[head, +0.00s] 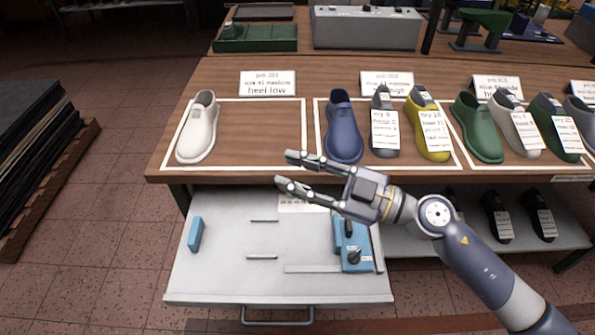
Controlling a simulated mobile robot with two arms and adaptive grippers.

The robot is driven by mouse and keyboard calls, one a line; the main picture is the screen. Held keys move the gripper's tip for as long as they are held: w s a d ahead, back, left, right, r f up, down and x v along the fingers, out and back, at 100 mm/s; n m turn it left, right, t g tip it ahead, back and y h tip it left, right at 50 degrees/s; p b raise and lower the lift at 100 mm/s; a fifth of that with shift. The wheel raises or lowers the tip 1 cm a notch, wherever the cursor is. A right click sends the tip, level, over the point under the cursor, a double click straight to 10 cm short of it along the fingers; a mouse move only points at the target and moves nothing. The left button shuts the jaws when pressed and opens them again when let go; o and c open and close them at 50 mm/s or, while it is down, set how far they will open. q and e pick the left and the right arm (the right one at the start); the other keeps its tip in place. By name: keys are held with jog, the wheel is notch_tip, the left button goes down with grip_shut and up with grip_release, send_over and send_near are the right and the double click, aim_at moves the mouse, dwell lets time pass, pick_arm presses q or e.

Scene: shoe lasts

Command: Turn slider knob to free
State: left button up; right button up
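In the head view, a blue block (338,235) sits at the right of the pulled-out grey drawer. A black knob (354,257) with small white labels beside it is on the block's front part, and another black part (348,228) stands behind it. The labels are too small to read, so I cannot tell the knob's setting. My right gripper (284,169) is open and empty, its fingers pointing left over the table's front edge and the back of the drawer. It is above and left of the block, apart from the knob. My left gripper is not in view.
The drawer (220,275) also holds a small blue piece (196,234), a flat grey bar (312,269) and a partly hidden paper (300,204). Its middle is mostly clear. Several shoe lasts, including a white one (198,128) and a blue one (342,126), stand on the wooden table (225,78).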

dwell(0.4)
jog(key=n+g+h+b, duration=0.1)
jog(key=n+g+h, duration=0.7)
jog(key=h, duration=0.7)
send_near(355, 253)
jog(key=shift+m+g, duration=0.6)
jog(key=x, duration=0.2)
jog(key=p+x, duration=0.1)
jog(key=x, duration=0.2)
jog(key=w+x, duration=0.1)
jog(key=x, duration=0.2)
jog(key=shift+f+p, duration=0.35)
jog(key=shift+f, duration=0.05)
grip_shut()
